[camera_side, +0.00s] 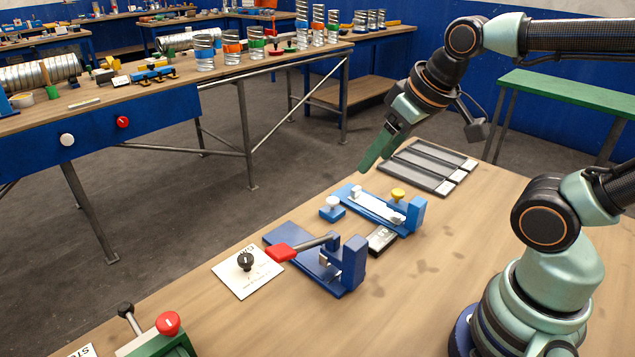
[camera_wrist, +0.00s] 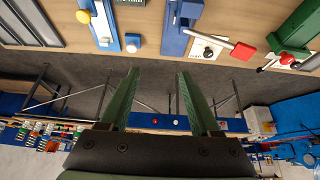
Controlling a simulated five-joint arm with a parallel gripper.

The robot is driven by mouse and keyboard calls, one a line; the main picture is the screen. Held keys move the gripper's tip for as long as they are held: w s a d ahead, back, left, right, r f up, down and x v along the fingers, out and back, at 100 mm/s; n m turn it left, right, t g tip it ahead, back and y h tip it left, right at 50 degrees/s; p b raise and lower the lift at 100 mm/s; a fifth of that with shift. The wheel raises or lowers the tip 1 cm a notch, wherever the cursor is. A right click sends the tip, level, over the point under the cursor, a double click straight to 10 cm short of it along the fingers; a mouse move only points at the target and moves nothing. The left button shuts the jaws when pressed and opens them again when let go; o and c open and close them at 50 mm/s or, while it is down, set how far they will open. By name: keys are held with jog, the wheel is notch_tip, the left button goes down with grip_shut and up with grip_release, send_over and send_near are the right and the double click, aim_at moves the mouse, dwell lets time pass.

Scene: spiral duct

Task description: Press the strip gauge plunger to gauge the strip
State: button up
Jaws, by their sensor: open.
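The strip gauge (camera_side: 375,212) is a blue fixture on the wooden table with a pale metal strip (camera_side: 372,203) lying along it.
A dark blue lever fixture (camera_side: 325,262) with a red handle and a white dial card (camera_side: 247,271) are in front of the gauge. A grey slotted tray (camera_side: 428,166) lies behind it. A green box with a red knob (camera_side: 168,323) is at the near left. The table's right side is mostly bare.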

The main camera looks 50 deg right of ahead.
grip_shut()
dwell(1.4)
